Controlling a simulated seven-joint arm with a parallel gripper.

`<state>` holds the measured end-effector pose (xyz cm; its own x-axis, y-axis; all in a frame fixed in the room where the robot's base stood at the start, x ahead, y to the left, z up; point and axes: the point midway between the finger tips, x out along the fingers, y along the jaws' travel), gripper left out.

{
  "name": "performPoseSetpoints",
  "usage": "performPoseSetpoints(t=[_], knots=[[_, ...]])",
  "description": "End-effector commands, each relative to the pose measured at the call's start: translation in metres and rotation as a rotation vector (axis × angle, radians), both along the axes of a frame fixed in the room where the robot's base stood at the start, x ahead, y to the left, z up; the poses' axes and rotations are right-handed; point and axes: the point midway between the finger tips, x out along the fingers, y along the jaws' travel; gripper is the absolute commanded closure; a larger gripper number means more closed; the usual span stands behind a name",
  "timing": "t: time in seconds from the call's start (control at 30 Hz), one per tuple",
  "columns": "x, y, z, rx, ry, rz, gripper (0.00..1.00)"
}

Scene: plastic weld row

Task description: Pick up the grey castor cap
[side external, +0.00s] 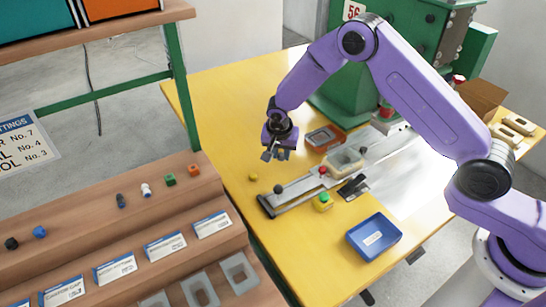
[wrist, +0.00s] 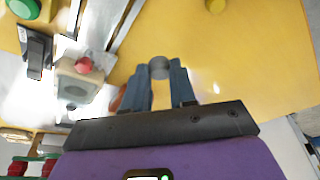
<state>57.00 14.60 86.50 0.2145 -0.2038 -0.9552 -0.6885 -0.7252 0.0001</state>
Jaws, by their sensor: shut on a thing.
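The grey castor cap (wrist: 159,67) is a small round grey piece, seen in the wrist view between my fingertips. My gripper (wrist: 160,82) is shut on it. In the side external view my gripper (side external: 276,154) points down above the yellow table, left of the beige fixture and beyond the metal slide. The cap is too small and dark there to make out clearly. It appears held above the table, but the exact gap is hard to tell.
The metal slide (side external: 300,190) has a dark knob (side external: 278,188). Near it are the beige fixture (side external: 345,162), a green button (side external: 324,197), a yellow piece (side external: 253,177), a reddish tray (side external: 326,138) and a blue tray (side external: 374,237). A wooden stepped shelf (side external: 85,235) holds several small coloured parts.

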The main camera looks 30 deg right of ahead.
Motion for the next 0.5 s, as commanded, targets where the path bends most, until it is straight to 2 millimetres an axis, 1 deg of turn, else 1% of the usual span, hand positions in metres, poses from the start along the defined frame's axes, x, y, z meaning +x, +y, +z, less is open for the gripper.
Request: performPoseSetpoints(t=[0.03,0.2,0.4,0.5], knots=[[-0.009,-0.002,0.006,-0.001,0.001,0.000,1.00],[-0.036,-0.010,0.018,0.000,0.000,-0.001,1.00],[-0.064,-0.016,0.030,0.001,-0.001,0.000,1.00],[-0.074,-0.019,0.034,0.001,-0.001,0.000,1.00]])
